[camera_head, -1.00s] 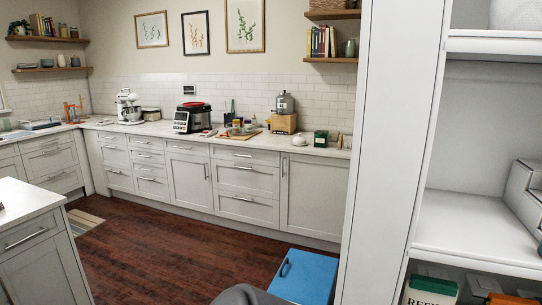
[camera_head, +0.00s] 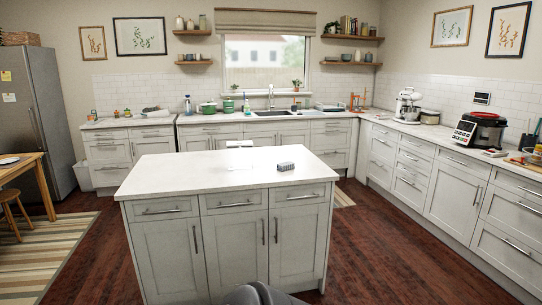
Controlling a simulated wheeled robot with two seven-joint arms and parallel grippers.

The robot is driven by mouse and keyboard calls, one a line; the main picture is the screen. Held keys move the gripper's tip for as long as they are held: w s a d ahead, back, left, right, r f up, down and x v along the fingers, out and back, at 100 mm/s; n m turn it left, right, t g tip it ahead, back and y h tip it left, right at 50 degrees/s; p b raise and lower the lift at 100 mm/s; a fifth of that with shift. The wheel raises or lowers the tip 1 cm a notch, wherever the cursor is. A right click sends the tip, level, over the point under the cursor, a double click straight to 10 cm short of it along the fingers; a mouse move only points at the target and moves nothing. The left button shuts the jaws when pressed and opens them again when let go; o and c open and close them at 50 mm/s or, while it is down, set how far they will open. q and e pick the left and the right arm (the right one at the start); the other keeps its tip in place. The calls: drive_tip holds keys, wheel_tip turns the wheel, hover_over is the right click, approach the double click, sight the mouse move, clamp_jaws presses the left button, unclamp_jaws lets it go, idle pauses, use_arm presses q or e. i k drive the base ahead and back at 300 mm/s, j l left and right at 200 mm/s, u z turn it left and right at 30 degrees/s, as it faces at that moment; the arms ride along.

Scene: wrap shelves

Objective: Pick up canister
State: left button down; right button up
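I cannot tell which vessel is the task's canister. Several small canister-like jars (camera_head: 190,24) stand on the upper wall shelf left of the window. A green lidded container (camera_head: 228,106) stands on the back counter beside a green pot (camera_head: 208,108). All are far from me, across the room. Neither of my grippers shows in the view. A dark grey rounded part shows at the bottom middle edge.
A white-topped island (camera_head: 200,175) stands close ahead, holding a small grey ridged block (camera_head: 286,166) and a white object (camera_head: 239,144). A wooden table (camera_head: 28,172) and stool (camera_head: 14,207) are at left. Wood floor (camera_head: 400,240) is open between the island and right cabinets.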

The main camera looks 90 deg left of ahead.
sight(239, 158)
drive_tip(key=u, duration=3)
drive_tip(key=i+j, duration=0.2)
drive_tip(key=i, duration=0.25)
drive_tip(key=i+j+z, duration=0.1)
drive_tip(key=i, duration=0.3)
drive_tip(key=j, duration=0.1)
